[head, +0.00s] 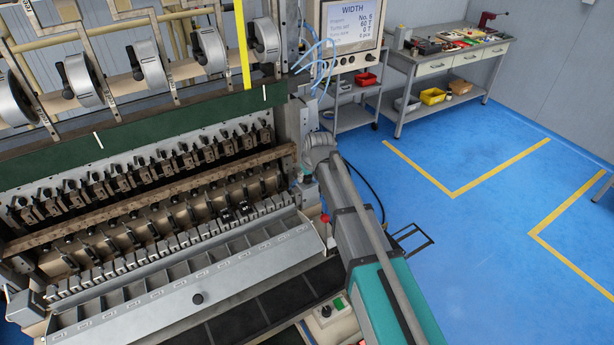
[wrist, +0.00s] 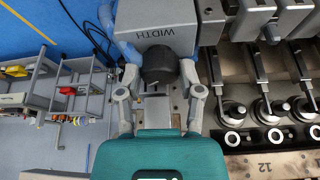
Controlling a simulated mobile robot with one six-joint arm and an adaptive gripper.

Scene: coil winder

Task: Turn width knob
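The width knob (wrist: 159,68) is a dark round knob on a grey housing (wrist: 170,25) marked WIDTH, at the top middle of the wrist view. My gripper (wrist: 159,76) is open, with one fingertip on each side of the knob. The tips lie near the knob's left and right sides; I cannot tell whether they touch it. In the head view my arm reaches to the right end of the coil winder (head: 190,262), and the knob and fingers cannot be made out there.
A screen (head: 350,20) headed WIDTH stands above the winder's right end. Blue hoses (head: 318,55) hang beside it, and a blue hose (wrist: 128,40) runs close to my left finger. Metal posts and clamps (wrist: 268,108) crowd the right side. A workbench (head: 450,55) stands behind open blue floor.

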